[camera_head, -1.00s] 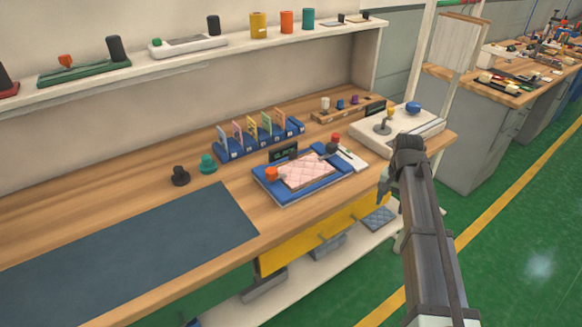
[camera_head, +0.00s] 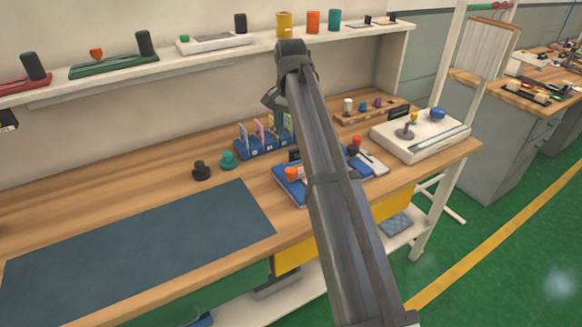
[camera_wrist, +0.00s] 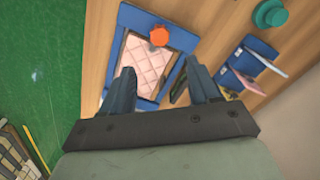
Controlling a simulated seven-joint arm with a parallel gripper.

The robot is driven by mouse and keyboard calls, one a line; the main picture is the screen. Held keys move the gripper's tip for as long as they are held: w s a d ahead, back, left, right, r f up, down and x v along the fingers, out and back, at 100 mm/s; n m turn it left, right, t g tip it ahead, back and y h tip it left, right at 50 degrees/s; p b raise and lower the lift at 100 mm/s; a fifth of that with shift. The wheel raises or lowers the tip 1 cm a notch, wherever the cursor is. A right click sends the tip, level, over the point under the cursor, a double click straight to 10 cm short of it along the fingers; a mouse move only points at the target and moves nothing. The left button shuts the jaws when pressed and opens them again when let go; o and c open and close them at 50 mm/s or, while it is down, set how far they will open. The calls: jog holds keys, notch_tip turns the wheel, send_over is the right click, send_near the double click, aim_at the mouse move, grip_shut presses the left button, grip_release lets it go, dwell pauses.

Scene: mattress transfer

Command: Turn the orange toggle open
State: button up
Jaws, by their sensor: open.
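The orange toggle (camera_head: 291,173) stands at the left end of a blue tray (camera_head: 284,191) on the bench. In the wrist view the orange toggle (camera_wrist: 159,36) sits at the tray's top edge, beyond my fingertips. A pink quilted mattress (camera_wrist: 146,68) lies inside the blue frame; my arm hides most of it in the head view. My gripper (camera_wrist: 162,82) is open and empty, above the tray, with its fingers on either side of the mattress in the picture and apart from the toggle. My arm hides the fingertips in the head view.
A blue rack (camera_head: 262,147) with upright cards stands behind the tray. A white joystick box (camera_head: 420,137) is at right. The dark mat (camera_head: 140,250) is clear.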

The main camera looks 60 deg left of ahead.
aim_at(291, 170)
notch_tip(291, 170, down, 14)
jog(key=shift+r, duration=0.25)
dwell(0.3)
jog(key=c, duration=1)
